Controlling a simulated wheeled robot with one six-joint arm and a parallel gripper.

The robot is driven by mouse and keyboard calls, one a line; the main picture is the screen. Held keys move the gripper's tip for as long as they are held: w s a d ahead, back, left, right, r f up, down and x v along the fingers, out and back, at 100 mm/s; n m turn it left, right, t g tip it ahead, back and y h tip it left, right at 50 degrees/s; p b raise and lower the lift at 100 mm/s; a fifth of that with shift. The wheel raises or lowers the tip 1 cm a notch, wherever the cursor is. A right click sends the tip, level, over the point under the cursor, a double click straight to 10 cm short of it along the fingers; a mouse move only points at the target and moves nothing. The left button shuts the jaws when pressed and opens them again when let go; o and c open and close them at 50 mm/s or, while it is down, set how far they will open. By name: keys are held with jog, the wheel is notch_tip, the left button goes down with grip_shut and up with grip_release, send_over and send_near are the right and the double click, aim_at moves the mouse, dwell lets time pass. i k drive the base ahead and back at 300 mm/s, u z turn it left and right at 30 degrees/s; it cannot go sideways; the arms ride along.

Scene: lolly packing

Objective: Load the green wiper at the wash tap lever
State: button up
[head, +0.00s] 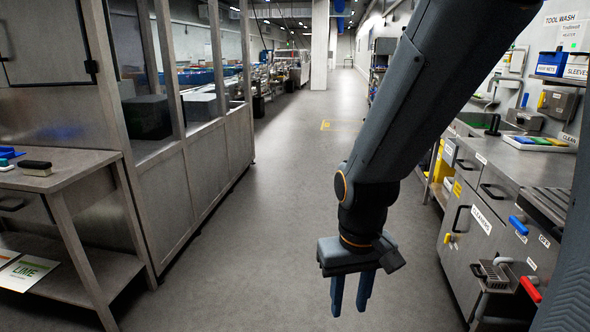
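My gripper (351,292) hangs pointing down over the floor in the middle of the head view. Its two blue fingers are apart with nothing between them. I cannot tell whether the green one is the green wiper. A blue handle (518,225) and a red handle (530,289) stick out at the right cabinet front. Which one is the wash tap lever is not clear. My gripper is well left of and apart from all of these.
A "TOOL WASH" sign (561,18) hangs on the right wall above blue bins (550,64). A grey grille (493,272) juts from the right cabinet. A metal table (75,170) with a dark-topped block (36,168) stands left. The floor (270,230) between is clear.

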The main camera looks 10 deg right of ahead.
aim_at(525, 101)
jog(key=i, duration=1.9)
jog(key=z, duration=0.45)
jog(key=i, duration=1.8)
jog(key=z, duration=1.65)
jog(key=i, duration=1.25)
jog(key=z, duration=0.6)
